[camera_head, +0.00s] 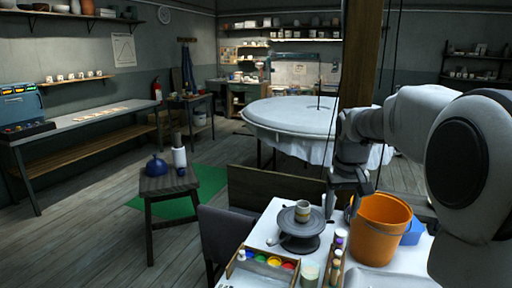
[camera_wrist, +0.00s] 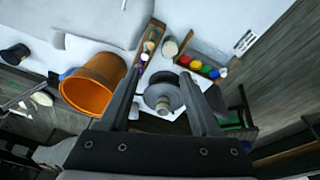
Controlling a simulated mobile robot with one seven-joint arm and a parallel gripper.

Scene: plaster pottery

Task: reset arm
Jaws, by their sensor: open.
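My gripper (camera_head: 337,203) hangs above the white work table, to the right of a small cup, in the head view. In the wrist view my gripper (camera_wrist: 160,76) has its two fingers spread wide, open and empty. The small cup (camera_head: 302,211) stands upright on a dark turntable (camera_head: 299,229). In the wrist view the turntable (camera_wrist: 161,92) and the cup (camera_wrist: 163,107) show between the fingers, apart from them. My arm reaches in from the right and hides part of the room behind it.
An orange bucket (camera_head: 378,229) stands close to the right of my gripper, with a blue container (camera_head: 412,232) beside it. A paint box (camera_head: 262,262) and several jars sit at the table's front. A wooden post (camera_head: 360,55) rises behind the arm. A stool (camera_head: 168,184) stands left.

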